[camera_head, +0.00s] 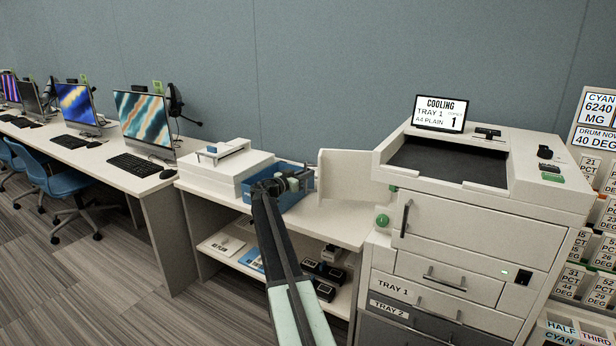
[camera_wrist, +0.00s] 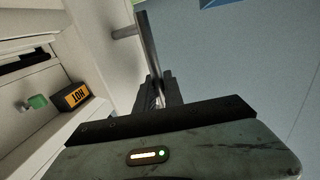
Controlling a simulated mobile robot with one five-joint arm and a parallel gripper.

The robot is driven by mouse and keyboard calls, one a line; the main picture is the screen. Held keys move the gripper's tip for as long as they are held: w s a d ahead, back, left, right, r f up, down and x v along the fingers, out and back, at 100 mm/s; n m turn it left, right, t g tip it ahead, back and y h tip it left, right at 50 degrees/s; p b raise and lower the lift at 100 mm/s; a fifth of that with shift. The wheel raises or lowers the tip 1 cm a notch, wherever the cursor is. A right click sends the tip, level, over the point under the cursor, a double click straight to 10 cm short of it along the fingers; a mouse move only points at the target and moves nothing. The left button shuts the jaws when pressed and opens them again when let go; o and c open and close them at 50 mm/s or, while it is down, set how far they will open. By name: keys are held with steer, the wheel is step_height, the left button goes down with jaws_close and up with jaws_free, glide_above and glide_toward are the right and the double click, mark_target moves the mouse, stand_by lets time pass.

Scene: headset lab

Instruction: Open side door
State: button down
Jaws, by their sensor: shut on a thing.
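The side door (camera_head: 350,180) is a cream panel that stands out from the left side of the printer (camera_head: 470,235), so it is open. It also shows in the wrist view (camera_wrist: 110,50), with a dark bar handle (camera_wrist: 147,45) on stubby mounts. My gripper (camera_head: 303,176) is at the door's left edge in the head view. In the wrist view its fingers (camera_wrist: 158,90) are shut around the lower part of the handle. The printer's inside shows at the left of the wrist view, with a green knob (camera_wrist: 37,102) and a HOT label (camera_wrist: 76,97).
A blue bin (camera_head: 290,201) and a white device (camera_head: 226,168) stand on the bench (camera_head: 330,228) close to my gripper. The printer's screen (camera_head: 440,114) reads COOLING. Labelled boxes (camera_head: 600,215) are at the right. Desks and blue chairs (camera_head: 65,188) are at the left.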

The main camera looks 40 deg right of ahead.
steer(key=c, duration=1.9)
jaws_free()
steer(key=shift+w+a, duration=0.35)
steer(key=shift+w, duration=0.1)
steer(key=o, duration=0.4)
steer(key=shift+o, duration=0.2)
steer(key=shift+s+d, duration=0.2)
steer(key=shift+d, duration=0.05)
steer(key=shift+s+a, duration=0.2)
steer(key=shift+a, duration=1.75)
steer(key=shift+s+a, duration=0.2)
steer(key=shift+a, duration=1.75)
steer(key=shift+c, duration=0.3)
